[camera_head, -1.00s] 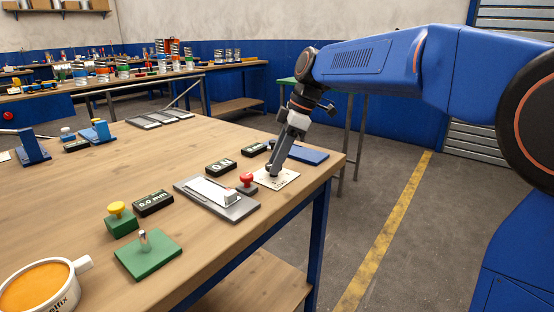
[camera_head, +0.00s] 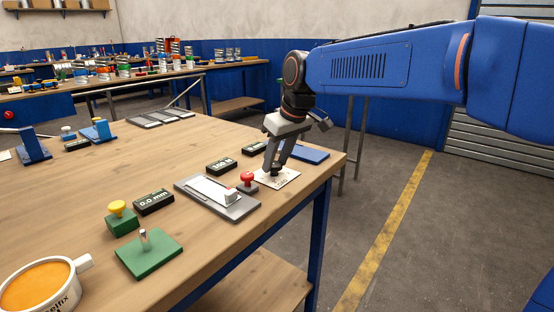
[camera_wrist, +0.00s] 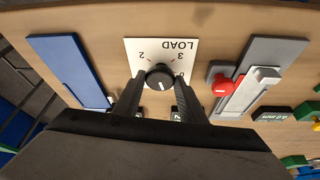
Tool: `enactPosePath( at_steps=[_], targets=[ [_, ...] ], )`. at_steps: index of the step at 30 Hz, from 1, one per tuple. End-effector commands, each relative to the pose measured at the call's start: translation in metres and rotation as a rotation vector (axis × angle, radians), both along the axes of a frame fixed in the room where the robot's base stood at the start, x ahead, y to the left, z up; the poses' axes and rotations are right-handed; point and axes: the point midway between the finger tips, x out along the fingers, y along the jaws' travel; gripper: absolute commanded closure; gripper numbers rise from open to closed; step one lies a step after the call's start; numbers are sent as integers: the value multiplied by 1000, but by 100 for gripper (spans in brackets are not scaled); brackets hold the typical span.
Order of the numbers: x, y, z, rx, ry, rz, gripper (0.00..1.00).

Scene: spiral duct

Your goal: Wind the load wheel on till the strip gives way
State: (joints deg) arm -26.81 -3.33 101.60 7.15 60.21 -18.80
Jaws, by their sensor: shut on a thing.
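The load wheel is a small black knob (camera_wrist: 160,76) with a white pointer line, on a white plate (camera_wrist: 186,48) marked LOAD, 2 and 3. My gripper (camera_head: 275,172) points down at this plate near the table's right corner. In the wrist view its two fingers (camera_wrist: 160,86) are on either side of the knob, shut on it, and hide part of the plate. A pale strip (camera_head: 208,190) lies along the grey fixture (camera_head: 238,211) to the left; it looks whole. A dark display (camera_head: 221,166) behind has a reading too small to be sure of.
A red button (camera_head: 247,178) stands close to the knob plate. A blue slab (camera_head: 312,155) lies on the other side. A display (camera_head: 153,202) reads 0.0 mm. A yellow button (camera_head: 117,209), a green block (camera_head: 148,255) and an orange-filled cup (camera_head: 38,287) stand at the front left.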

Motion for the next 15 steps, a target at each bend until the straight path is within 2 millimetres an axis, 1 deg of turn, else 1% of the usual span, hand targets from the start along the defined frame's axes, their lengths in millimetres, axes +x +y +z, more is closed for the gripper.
enactPosePath(
  at_steps=[15],
  targets=[
    [-3,5,0,-2,-2,-485,85]
  ],
)
